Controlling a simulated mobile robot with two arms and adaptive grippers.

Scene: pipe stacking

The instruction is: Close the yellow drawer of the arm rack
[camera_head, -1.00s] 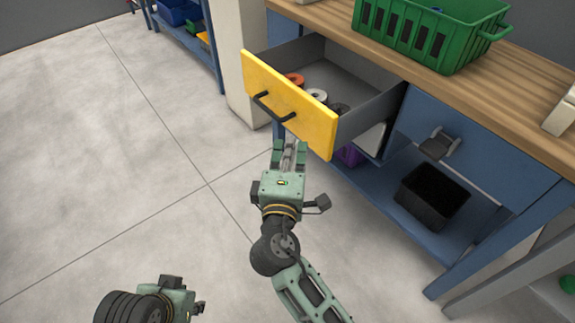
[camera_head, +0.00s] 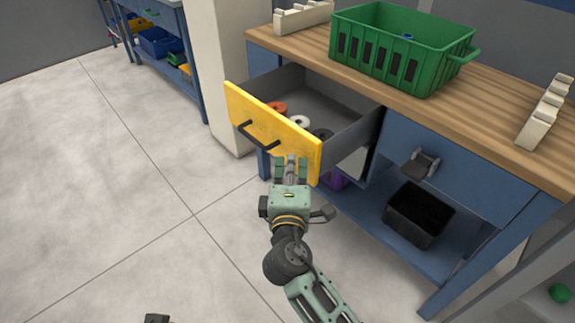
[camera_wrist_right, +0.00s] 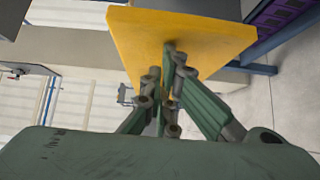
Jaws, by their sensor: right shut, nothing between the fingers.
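The yellow drawer (camera_head: 262,118) of the blue bench is pulled well out. Its black bar handle (camera_head: 257,136) is on the front, and washer-like rings lie inside. My right gripper (camera_head: 291,160) is shut and empty, in front of the drawer's lower right part, right of the handle. In the right wrist view, the fingers (camera_wrist_right: 172,75) point at the yellow panel (camera_wrist_right: 195,35) and overlap it. I cannot tell whether they touch it. Of my left arm only a dark sliver shows at the bottom edge of the head view; its fingers are out of sight.
A green crate (camera_head: 400,50) and cream racks (camera_head: 545,112) stand on the wooden worktop (camera_head: 470,115). A shut blue drawer (camera_head: 460,165) is to the right, above a black bin (camera_head: 418,214) on the lower shelf. The floor (camera_head: 120,190) at left is clear.

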